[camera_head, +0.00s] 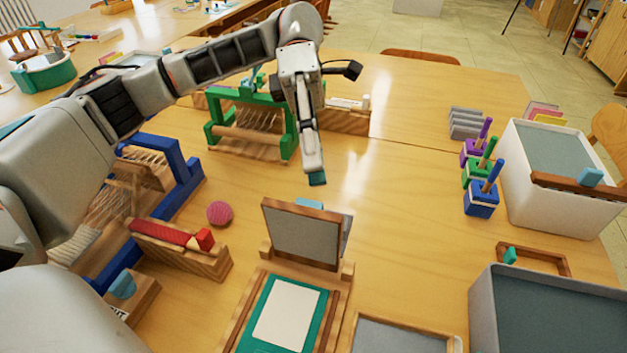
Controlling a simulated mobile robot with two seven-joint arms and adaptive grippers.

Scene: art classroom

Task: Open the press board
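The press board stands at the bottom middle of the table. Its lid (303,238), a grey panel in a brown wooden frame, stands upright on its far edge, raised off the base. A light-blue piece (309,204) shows behind the lid's top edge. The wooden base (246,304) lies uncovered, with a green mat (260,322) and a white sheet (287,312) on it. My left gripper (316,180) points down above and behind the lid, apart from it in the picture. Its fingers overlap, so I cannot tell their opening. My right gripper is out of view.
Green (252,128) and blue (172,172) framed devices stand behind and left. A pink ball (220,213) and a red bar (165,232) lie left of the board. Grey bins (545,312) and colored tool blocks (481,199) stand right. The table right of the lid is clear.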

